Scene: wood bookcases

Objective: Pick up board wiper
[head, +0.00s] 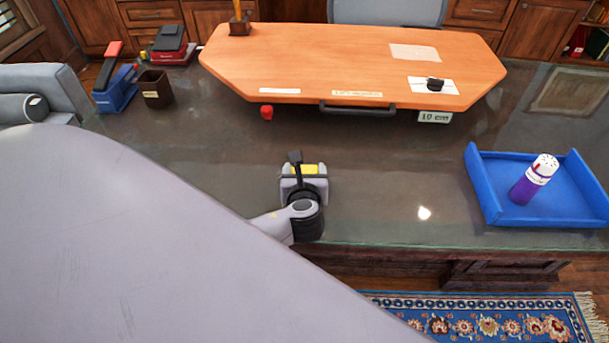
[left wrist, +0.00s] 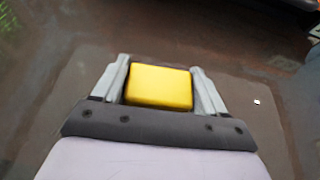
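The board wiper appears to be the yellow block (head: 304,169) on the dark glossy desk in the head view; it also shows in the left wrist view (left wrist: 160,87). My left gripper (head: 303,176) is over it. In the left wrist view, its two grey fingers (left wrist: 160,72) stand on either side of the block, close to its ends. I cannot tell whether they press on it or whether the block is off the desk. The gripper hides the block's near side. My right gripper is not in view.
A blue tray (head: 545,213) with a purple-and-white can (head: 534,180) stands at the right. An orange board (head: 340,60) with a dark handle (head: 357,108) lies at the back. A brown cup (head: 156,89) is at back left. The desk's middle (head: 395,175) is clear.

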